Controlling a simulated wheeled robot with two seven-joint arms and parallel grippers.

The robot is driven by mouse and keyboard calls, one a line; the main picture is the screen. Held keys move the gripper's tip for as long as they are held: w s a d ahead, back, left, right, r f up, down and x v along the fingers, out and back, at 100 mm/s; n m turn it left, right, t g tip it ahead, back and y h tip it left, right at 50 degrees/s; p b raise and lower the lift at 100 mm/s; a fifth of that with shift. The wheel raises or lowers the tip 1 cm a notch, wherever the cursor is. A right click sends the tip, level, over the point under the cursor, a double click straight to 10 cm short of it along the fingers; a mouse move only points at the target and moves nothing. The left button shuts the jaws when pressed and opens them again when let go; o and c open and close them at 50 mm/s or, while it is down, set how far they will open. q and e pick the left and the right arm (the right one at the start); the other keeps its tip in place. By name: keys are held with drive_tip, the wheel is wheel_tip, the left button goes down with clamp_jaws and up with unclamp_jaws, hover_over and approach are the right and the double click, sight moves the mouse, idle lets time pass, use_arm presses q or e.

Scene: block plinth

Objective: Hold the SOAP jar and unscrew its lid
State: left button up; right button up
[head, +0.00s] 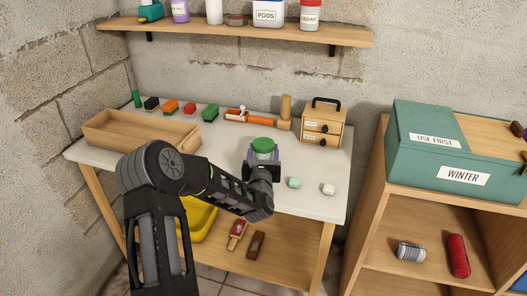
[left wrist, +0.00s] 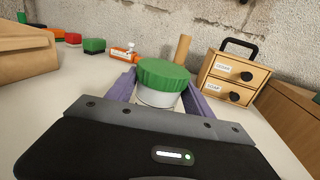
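A pale jar with a ribbed green lid (head: 263,145) stands on the white worktop, toward the front right; no SOAP label shows on it. In the left wrist view the green lid (left wrist: 163,75) sits on top of the white jar body (left wrist: 157,98). My left gripper (head: 263,157) is at the jar, with one purple finger on each side of the body, below the lid. In the left wrist view the fingers (left wrist: 158,92) are close to the jar's sides; whether they press on it I cannot tell. My right gripper is not in view.
A small drawer box (head: 322,124) and a wooden peg (head: 285,113) stand behind the jar. A wooden tray (head: 140,131) is at the left. A shelf (head: 230,33) runs above.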

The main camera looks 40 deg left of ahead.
use_arm(q)
drive_tip(key=o, duration=0.4)
drive_tip(key=shift+o, duration=0.2)
drive_tip(key=shift+r, duration=0.15)
drive_tip(key=shift+s+d, duration=0.1)
drive_tip(key=shift+s, duration=0.1)
drive_tip(key=b+v, duration=0.1)
drive_tip(key=v, duration=0.9)
drive_tip(key=shift+s+d+b, duration=0.1)
drive_tip(key=shift+s+b, duration=0.1)
drive_tip(key=shift+b, duration=0.1)
drive_tip(key=shift+s+d, duration=0.3)
drive_tip(key=shift+s, duration=0.15)
